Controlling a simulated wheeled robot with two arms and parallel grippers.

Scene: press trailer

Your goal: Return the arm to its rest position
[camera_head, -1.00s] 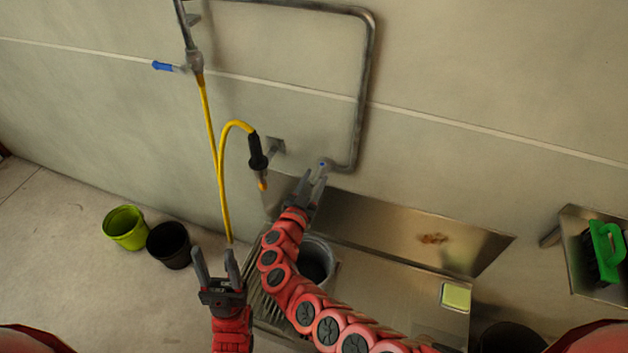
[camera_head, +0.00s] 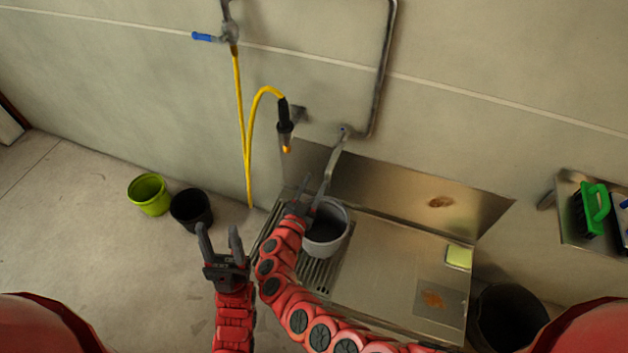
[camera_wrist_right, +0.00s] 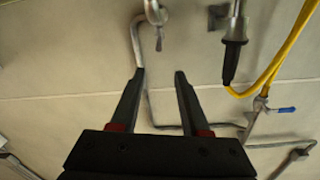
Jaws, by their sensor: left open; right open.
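My right arm (camera_head: 282,290), red and segmented, reaches from the lower right over the sink. Its gripper (camera_head: 313,190) is open beside the tap spout (camera_head: 333,168), over the edge of the grey bucket. I cannot tell whether it touches the spout. In the right wrist view the open fingers (camera_wrist_right: 159,76) have nothing between them, with the wall and pipes beyond. My left gripper (camera_head: 220,232) is open and empty, pointing up, left of the sink.
A grey bucket (camera_head: 326,240) stands on the metal sink unit (camera_head: 385,265). A yellow hose (camera_head: 244,130) hangs on the wall. Green (camera_head: 149,195) and black (camera_head: 191,210) buckets stand on the floor at left. A shelf with a green brush (camera_head: 594,210) is at right.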

